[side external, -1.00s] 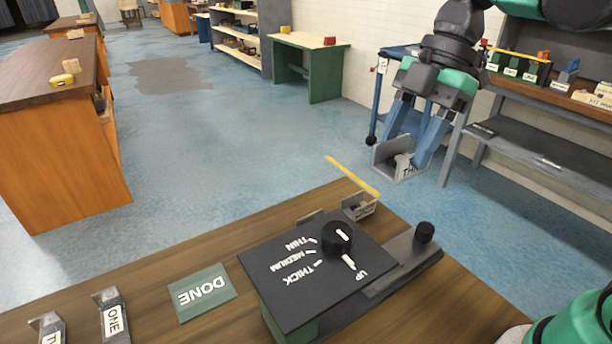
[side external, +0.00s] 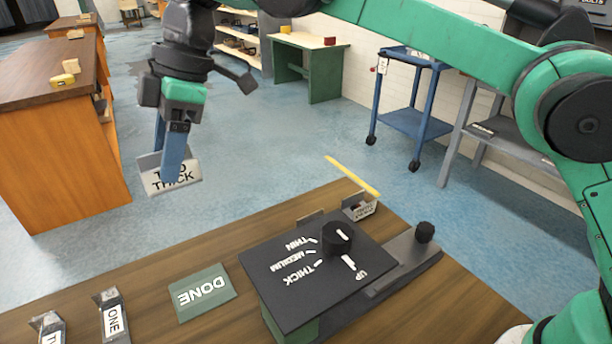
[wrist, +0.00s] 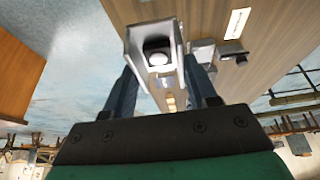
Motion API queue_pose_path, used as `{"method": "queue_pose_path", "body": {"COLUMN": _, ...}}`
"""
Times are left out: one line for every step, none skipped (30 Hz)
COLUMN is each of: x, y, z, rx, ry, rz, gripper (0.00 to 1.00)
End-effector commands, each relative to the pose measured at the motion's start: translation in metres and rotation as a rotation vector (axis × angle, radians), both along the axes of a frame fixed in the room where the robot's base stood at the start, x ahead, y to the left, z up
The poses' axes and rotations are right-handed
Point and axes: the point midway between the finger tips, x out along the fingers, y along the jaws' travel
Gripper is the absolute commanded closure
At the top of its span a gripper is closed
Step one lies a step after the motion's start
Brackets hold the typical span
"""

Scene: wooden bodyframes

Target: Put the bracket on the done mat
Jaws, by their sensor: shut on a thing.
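My gripper (side external: 174,150) is shut on a grey open-sided metal tray (side external: 150,163) whose white label reads "TOO THICK". The tray is in the air, in front of the left part of the scene. In the wrist view the tray (wrist: 133,45) sits between the fingers (wrist: 160,75), and a dark round shape with a pale centre shows inside it; I cannot tell what that is. The green DONE mat (side external: 220,285) lies bare on the wooden bench. Metal pieces labelled ONE (side external: 113,318) and partly hidden "T" (side external: 48,326) stand left of it. I cannot tell which thing is the bracket.
A dark gauge box (side external: 285,285) with a knob, marked THIN, MEDIUM, THICK, stands right of the mat. A similar small labelled tray (side external: 368,212) is behind it at the bench edge. An orange cabinet (side external: 60,150) stands at the far left.

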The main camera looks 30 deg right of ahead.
Motion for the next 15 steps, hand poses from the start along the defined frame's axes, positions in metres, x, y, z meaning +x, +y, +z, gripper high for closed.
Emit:
{"method": "queue_pose_path", "body": {"x": 0.0, "y": 0.007, "z": -0.002, "rx": 0.001, "ry": 0.0, "rz": 0.003, "gripper": 1.0}}
{"method": "queue_pose_path", "body": {"x": 0.0, "y": 0.009, "z": -0.004, "rx": 0.002, "ry": -0.001, "rz": 0.002, "gripper": 1.0}}
{"method": "queue_pose_path", "body": {"x": 0.0, "y": 0.011, "z": -0.006, "rx": 0.003, "ry": 0.0, "rz": 0.001, "gripper": 1.0}}
{"method": "queue_pose_path", "body": {"x": 0.0, "y": 0.012, "z": -0.009, "rx": 0.003, "ry": 0.0, "rz": 0.001, "gripper": 1.0}}
{"method": "queue_pose_path", "body": {"x": 0.0, "y": 0.013, "z": -0.012, "rx": 0.003, "ry": 0.0, "rz": 0.0, "gripper": 1.0}}
{"method": "queue_pose_path", "body": {"x": 0.0, "y": 0.013, "z": -0.017, "rx": 0.003, "ry": 0.0, "rz": 0.0, "gripper": 1.0}}
{"method": "queue_pose_path", "body": {"x": 0.0, "y": 0.013, "z": -0.022, "rx": 0.003, "ry": 0.0, "rz": 0.0, "gripper": 1.0}}
{"method": "queue_pose_path", "body": {"x": 0.0, "y": 0.013, "z": -0.027, "rx": 0.003, "ry": 0.0, "rz": 0.0, "gripper": 1.0}}
{"method": "queue_pose_path", "body": {"x": -0.001, "y": 0.012, "z": -0.035, "rx": 0.003, "ry": 0.0, "rz": 0.0, "gripper": 1.0}}
{"method": "queue_pose_path", "body": {"x": 0.0, "y": 0.013, "z": -0.042, "rx": 0.003, "ry": 0.0, "rz": 0.0, "gripper": 1.0}}
{"method": "queue_pose_path", "body": {"x": 0.0, "y": 0.013, "z": -0.049, "rx": 0.003, "ry": 0.0, "rz": 0.0, "gripper": 1.0}}
{"method": "queue_pose_path", "body": {"x": 0.0, "y": 0.012, "z": -0.058, "rx": 0.003, "ry": 0.0, "rz": 0.0, "gripper": 1.0}}
{"method": "queue_pose_path", "body": {"x": -0.001, "y": 0.012, "z": -0.065, "rx": 0.003, "ry": 0.0, "rz": 0.0, "gripper": 1.0}}
{"method": "queue_pose_path", "body": {"x": 0.0, "y": 0.012, "z": -0.074, "rx": 0.003, "ry": 0.0, "rz": 0.0, "gripper": 1.0}}
{"method": "queue_pose_path", "body": {"x": 0.0, "y": 0.012, "z": -0.084, "rx": 0.003, "ry": 0.0, "rz": 0.0, "gripper": 1.0}}
